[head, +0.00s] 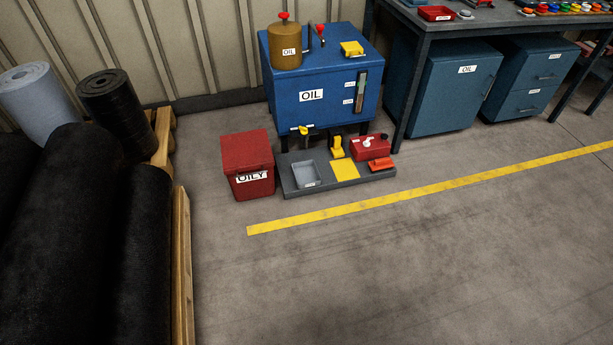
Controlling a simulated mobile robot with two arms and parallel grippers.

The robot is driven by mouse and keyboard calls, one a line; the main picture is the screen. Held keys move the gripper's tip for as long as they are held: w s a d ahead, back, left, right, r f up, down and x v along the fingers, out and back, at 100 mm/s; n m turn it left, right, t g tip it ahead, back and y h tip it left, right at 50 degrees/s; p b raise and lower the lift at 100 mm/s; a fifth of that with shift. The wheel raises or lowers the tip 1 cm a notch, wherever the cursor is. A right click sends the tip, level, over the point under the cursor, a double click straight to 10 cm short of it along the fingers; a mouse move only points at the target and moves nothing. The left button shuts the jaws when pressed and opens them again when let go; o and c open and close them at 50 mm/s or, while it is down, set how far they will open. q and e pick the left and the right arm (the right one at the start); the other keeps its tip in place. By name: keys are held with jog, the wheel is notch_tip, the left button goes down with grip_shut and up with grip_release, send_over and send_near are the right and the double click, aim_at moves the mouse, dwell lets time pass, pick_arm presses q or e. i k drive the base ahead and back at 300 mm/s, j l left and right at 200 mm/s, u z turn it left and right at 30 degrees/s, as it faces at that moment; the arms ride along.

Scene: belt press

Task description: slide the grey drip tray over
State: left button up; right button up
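The grey drip tray (306,174) is a shallow open rectangular tray with a small label on its front edge. It sits on the left part of a low dark grey platform (345,186) in front of the blue oil tank (320,85). It looks empty. To its right is a yellow square (345,170) on the platform. Neither of my grippers shows in the head view.
A red OILY bin (248,165) stands just left of the platform. A yellow funnel-like item (337,147), a red can (371,147) and an orange-red item (381,164) share the platform. Black rolls on a pallet (181,270) fill the left. The floor in front (400,270) is clear.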

aim_at(306, 174)
jog(key=i+j+z, duration=0.1)
jog(key=z, duration=0.3)
jog(key=i+j+z, duration=0.1)
jog(key=z, duration=0.3)
jog(key=i+j+z, duration=0.2)
jog(key=z, duration=0.25)
